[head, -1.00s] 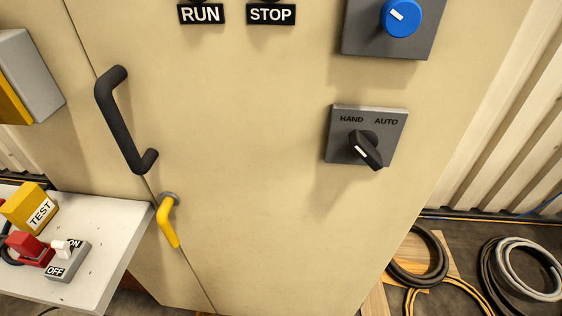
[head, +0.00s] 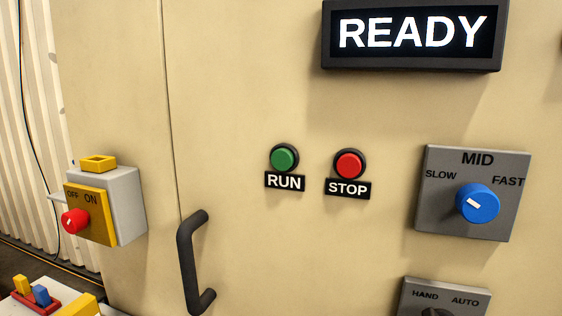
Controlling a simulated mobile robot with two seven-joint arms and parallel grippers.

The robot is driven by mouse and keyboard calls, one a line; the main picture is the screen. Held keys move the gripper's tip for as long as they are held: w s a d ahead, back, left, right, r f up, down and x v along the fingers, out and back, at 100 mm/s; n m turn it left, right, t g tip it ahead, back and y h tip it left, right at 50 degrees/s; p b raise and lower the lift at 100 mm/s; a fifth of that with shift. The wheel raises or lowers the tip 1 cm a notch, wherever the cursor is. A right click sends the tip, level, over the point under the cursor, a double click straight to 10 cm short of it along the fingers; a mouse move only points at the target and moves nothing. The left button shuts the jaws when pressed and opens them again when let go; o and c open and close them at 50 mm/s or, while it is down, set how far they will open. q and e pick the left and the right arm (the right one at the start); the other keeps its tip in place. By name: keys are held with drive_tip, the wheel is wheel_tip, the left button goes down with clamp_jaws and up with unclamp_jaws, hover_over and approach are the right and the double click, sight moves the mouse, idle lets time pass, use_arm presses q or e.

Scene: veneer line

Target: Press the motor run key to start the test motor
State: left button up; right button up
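The green run key (head: 284,158) is a round button in a dark ring on the beige cabinet door, with a black RUN label (head: 285,182) below it. The red stop key (head: 349,165) is to its right, above a STOP label (head: 348,188). A display (head: 412,34) above them reads READY in lit white letters. Neither of my grippers is in the head view. Nothing covers the run key.
A grey plate with a blue speed knob (head: 478,203) is at the right, above a HAND/AUTO switch plate (head: 446,297). A black door handle (head: 192,262) stands out below left. A yellow-grey isolator box with a red knob (head: 75,221) is at the left.

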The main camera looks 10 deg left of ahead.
idle(0.3)
use_arm(q)
clamp_jaws()
idle(0.5)
idle(1.1)
